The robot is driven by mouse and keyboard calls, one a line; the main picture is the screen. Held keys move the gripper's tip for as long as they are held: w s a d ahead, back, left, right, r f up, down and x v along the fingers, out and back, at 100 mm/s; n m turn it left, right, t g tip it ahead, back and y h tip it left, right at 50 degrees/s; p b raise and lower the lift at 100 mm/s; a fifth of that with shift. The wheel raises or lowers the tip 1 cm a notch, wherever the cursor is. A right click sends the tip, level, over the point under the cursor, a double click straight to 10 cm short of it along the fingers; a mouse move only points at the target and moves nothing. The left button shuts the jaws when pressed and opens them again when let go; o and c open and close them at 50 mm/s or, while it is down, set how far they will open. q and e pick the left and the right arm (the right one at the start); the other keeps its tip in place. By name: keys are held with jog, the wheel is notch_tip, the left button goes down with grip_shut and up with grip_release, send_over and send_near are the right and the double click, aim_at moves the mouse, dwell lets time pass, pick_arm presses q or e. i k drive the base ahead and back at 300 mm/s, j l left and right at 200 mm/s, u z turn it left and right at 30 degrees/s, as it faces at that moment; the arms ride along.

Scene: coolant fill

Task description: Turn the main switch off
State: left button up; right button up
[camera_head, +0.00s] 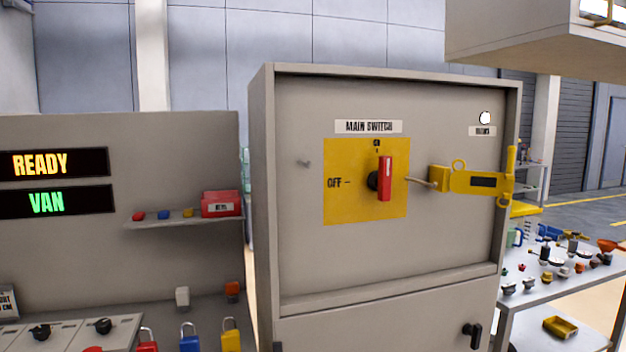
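The main switch is a red handle (385,178) on a yellow plate (350,203) on the grey cabinet front. The handle stands upright, in line with the ON mark at the top of the plate. The OFF mark is on the plate's left side. A label reading MAIN SWITCH (368,127) is above the plate. A yellow hasp-like piece (480,182) sits to the right of the switch, with a thin rod pointing toward the handle. Neither of my grippers shows in the head view.
A panel at left has displays reading READY (40,163) and VAN (46,203). A shelf (180,223) holds small coloured items and a red box (221,204). Padlocks (190,338) are at the bottom left. A cluttered table (560,290) stands at right. The space before the switch is clear.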

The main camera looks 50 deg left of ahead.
aim_at(381, 181)
jog(key=u, duration=1.2)
